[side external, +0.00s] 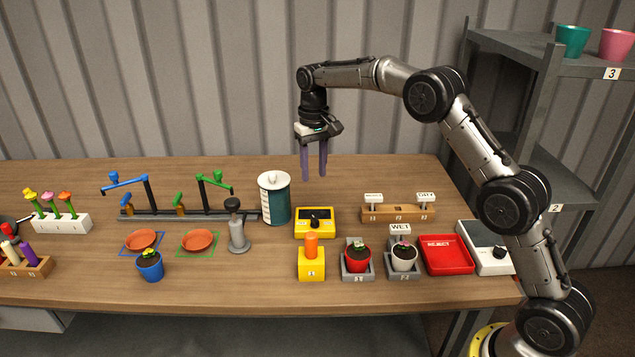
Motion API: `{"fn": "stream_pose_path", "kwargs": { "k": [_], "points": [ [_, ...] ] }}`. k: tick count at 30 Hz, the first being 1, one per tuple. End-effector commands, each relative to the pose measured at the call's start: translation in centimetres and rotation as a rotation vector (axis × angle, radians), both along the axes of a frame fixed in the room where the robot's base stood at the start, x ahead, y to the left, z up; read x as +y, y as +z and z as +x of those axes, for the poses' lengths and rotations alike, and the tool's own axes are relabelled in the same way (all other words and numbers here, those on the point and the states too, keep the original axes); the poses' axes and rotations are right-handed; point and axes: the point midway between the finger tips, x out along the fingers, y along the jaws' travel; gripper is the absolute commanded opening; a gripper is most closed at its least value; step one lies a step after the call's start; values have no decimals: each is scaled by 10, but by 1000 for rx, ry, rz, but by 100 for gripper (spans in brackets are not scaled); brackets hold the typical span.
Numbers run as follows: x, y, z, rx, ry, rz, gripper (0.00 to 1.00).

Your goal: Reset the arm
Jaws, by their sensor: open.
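My gripper (314,174) hangs from my arm with its two purple fingers pointing straight down. The fingers are apart and nothing is between them. It is in the air above the back middle of the wooden table (380,180), to the right of the dark green and white canister (274,199). In the picture it is above the yellow box with a black knob (314,222), touching nothing.
Below are a yellow block with an orange peg (311,262), a red potted plant (357,256), a white potted plant (404,257) and a red reject tray (446,255). A grey shelf (505,85) stands at right. The table's back edge area is mostly clear.

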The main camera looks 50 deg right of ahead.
Motion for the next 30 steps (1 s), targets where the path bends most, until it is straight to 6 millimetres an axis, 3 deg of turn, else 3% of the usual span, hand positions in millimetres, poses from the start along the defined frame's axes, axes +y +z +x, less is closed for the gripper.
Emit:
{"fn": "stream_pose_path", "kwargs": {
  "k": [5,9,15,18,23,26,30],
  "points": [
    [8,63,-7,-103,14,-11,45],
    [21,123,-43,-180,31,-19,45],
    [37,180,-113,-276,64,-26,45],
    [44,197,-152,-320,85,-31,45],
    [53,206,-217,-385,120,-37,45],
    [57,202,-258,-425,145,-43,45],
    [62,181,-313,-471,181,-50,45]
  ]
}}
